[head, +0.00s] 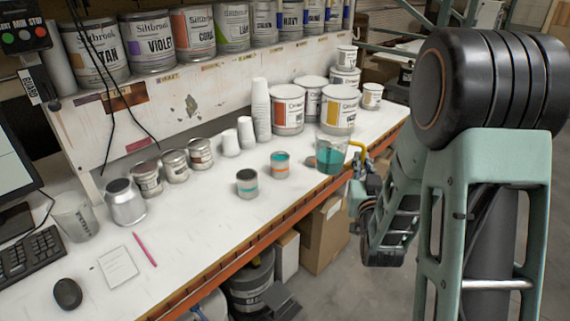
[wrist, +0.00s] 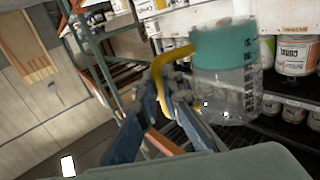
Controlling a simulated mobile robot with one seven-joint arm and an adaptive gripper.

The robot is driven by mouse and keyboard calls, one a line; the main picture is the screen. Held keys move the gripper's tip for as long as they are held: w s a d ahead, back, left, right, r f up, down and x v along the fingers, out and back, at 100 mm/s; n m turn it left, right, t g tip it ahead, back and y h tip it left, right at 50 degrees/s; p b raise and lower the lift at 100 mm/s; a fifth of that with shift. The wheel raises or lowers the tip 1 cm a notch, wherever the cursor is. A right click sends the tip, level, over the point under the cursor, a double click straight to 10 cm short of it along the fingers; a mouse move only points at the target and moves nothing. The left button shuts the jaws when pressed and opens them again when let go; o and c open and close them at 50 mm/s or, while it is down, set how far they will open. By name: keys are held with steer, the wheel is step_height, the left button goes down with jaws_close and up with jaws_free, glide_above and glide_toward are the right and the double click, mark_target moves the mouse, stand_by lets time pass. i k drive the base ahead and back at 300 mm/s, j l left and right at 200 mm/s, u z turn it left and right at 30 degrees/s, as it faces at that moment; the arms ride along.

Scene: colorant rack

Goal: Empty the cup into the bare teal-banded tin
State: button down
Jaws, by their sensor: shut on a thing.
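The clear cup (head: 331,154) holds teal liquid and looks upright in the head view, at the table's front edge. My gripper (head: 357,166) is shut on its yellow handle, to the right of the cup. In the wrist view the cup (wrist: 224,75) shows measuring marks and a teal band of liquid, beside my gripper (wrist: 172,92) and the yellow handle.
Large paint cans (head: 287,110) and stacked white cups (head: 261,110) stand behind. Several small tins (head: 174,166) and a silver can (head: 125,202) are at left. A pink pencil (head: 145,249) and paper lie in front of them. The white tabletop (head: 210,235) is clear around the teal-banded tin's front.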

mark_target(248, 184)
steer(key=k+j, duration=0.1)
steer(key=j, duration=0.75)
steer(key=k+j+z, duration=0.1)
steer(key=j, duration=0.3)
steer(key=k+j, duration=0.15)
steer(key=j, duration=0.25)
steer(key=k+j, duration=0.1)
steer(key=j, duration=0.3)
steer(key=z, duration=0.05)
